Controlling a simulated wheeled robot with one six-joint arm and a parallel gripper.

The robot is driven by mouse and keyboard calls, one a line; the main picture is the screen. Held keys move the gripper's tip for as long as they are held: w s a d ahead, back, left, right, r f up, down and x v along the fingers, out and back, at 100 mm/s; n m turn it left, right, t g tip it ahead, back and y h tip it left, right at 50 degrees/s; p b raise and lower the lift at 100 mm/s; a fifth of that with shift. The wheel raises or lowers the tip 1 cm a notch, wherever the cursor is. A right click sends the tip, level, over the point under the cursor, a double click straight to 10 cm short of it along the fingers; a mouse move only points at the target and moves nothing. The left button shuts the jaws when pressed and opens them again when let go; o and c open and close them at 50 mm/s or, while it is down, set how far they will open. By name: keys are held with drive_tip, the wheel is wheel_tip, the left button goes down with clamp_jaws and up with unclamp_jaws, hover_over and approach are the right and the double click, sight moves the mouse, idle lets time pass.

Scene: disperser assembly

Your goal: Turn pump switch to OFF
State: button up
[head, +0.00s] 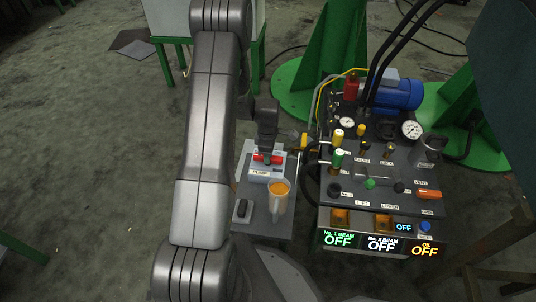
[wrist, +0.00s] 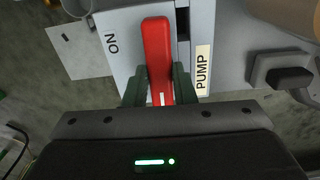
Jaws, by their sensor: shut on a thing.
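The pump switch is a red handle (wrist: 158,55) on a pale box face (wrist: 125,72) in the wrist view. "ON" is printed to the left of the handle, and a "PUMP" label (wrist: 202,68) is to its right. No OFF mark shows there. My gripper (wrist: 158,88) has its two dark green fingers on either side of the handle and is shut on it. In the head view the red handle (head: 268,158) lies crosswise on the pump box (head: 265,174), with my gripper (head: 267,148) over it, partly hiding it.
A cup of orange material (head: 279,190) stands just in front of the pump box. A dark, small switch (head: 242,210) is at its left. The control console (head: 355,195) with valves, gauges and lit OFF signs stands close on the right. Open floor lies to the left.

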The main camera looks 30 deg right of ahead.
drive_tip(key=shift+n, duration=0.3)
drive_tip(key=o, duration=1)
drive_tip(key=shift+r, duration=0.1)
wheel_tip(320, 180, up, 14)
drive_tip(key=p, duration=0.4)
drive_tip(key=shift+f, duration=0.2)
drive_tip(key=shift+f, duration=0.1)
wheel_tip(320, 180, down, 14)
drive_tip(key=b, duration=0.4)
drive_tip(key=shift+r, duration=0.2)
